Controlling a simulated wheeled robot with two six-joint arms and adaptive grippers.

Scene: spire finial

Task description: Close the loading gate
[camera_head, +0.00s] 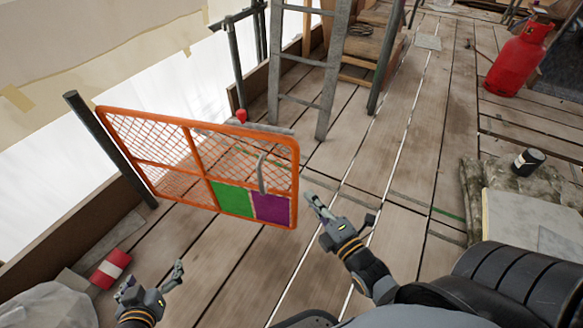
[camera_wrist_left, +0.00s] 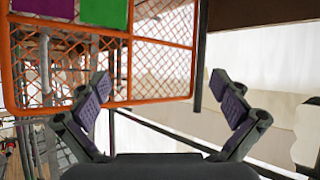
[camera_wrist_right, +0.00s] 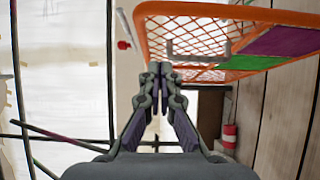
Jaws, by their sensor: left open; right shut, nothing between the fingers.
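The loading gate (camera_head: 201,172) is an orange mesh frame with green and purple panels. In the head view it joins a dark post (camera_head: 112,150) on the left, and its free end stands out over the deck. A grey handle (camera_head: 261,172) is near that end; it also shows in the right wrist view (camera_wrist_right: 196,57). My right gripper (camera_head: 312,200) is shut and empty, just right of the gate's free end, seemingly apart from it. My left gripper (camera_head: 152,278) is open and empty, below the gate in the picture; the gate fills the upper left of the left wrist view (camera_wrist_left: 120,103).
Another post (camera_head: 237,65) stands at the deck edge behind the gate, with a red knob (camera_head: 241,115) near its foot. A ladder (camera_head: 331,75) stands behind. A red-and-white can (camera_head: 110,268) is left of my left gripper. A red gas cylinder (camera_head: 515,62) is far right. Planks between are clear.

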